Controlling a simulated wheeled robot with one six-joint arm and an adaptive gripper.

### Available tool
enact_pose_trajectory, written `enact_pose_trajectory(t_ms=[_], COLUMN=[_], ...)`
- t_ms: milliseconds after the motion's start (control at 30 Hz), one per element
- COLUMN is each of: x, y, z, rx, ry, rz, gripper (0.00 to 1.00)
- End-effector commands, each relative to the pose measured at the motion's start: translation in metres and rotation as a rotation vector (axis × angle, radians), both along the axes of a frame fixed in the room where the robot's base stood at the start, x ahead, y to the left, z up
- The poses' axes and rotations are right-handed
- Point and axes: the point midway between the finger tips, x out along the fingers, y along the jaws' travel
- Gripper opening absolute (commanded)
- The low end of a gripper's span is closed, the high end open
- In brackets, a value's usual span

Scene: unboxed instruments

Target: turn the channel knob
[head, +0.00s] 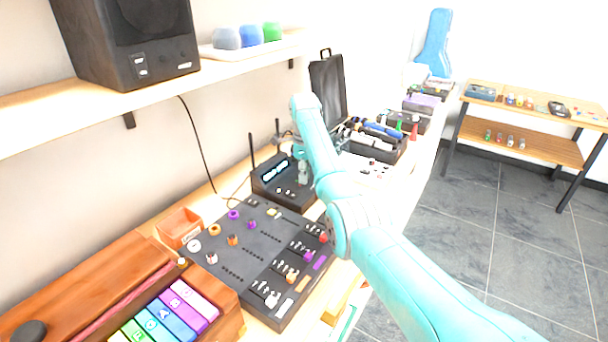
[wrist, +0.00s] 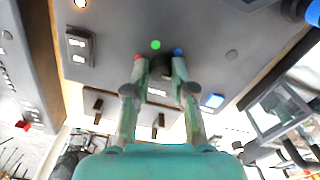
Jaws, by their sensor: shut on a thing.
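The dark receiver unit (head: 268,187) with two antennas and a lit display stands behind the mixer-like panel in the head view. My gripper (head: 303,178) is at its front, right of the display, and partly covers it. In the wrist view, my gripper (wrist: 158,66) has its two fingers against a grey panel (wrist: 110,25), with the fingertips a short way apart. It is shut on the channel knob, which is mostly hidden between the fingertips. Just beyond the fingertips is a green dot (wrist: 155,45), with a blue dot (wrist: 178,52) by the right tip.
A black panel (head: 245,250) with coloured knobs and sliders lies in front of the receiver. An orange box (head: 179,227) and a xylophone with coloured bars (head: 172,312) are at the left. A tray of tools (head: 372,150) stands beyond my arm. A shelf (head: 215,68) with a speaker overhangs the bench.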

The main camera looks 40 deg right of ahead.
Motion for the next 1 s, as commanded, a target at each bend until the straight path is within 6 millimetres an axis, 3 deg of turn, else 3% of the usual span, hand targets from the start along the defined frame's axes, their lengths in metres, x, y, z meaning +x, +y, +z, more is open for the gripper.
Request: enact_pose_trajectory(t_ms=[367,400,467,500,800,1000], x=[0.000,0.000,0.000,0.000,0.000,0.001], y=[0.000,0.000,0.000,0.000,0.000,0.000], z=[0.000,0.000,0.000,0.000,0.002,0.025], rx=[-0.001,-0.001,0.000,0.000,0.000,-0.001], ry=[-0.002,-0.002,-0.001,-0.001,-0.001,-0.003], rz=[-0.004,-0.004,-0.004,-0.004,-0.004,-0.003], gripper=[0.00,0.32,0.47,0.49,0.49,0.49])
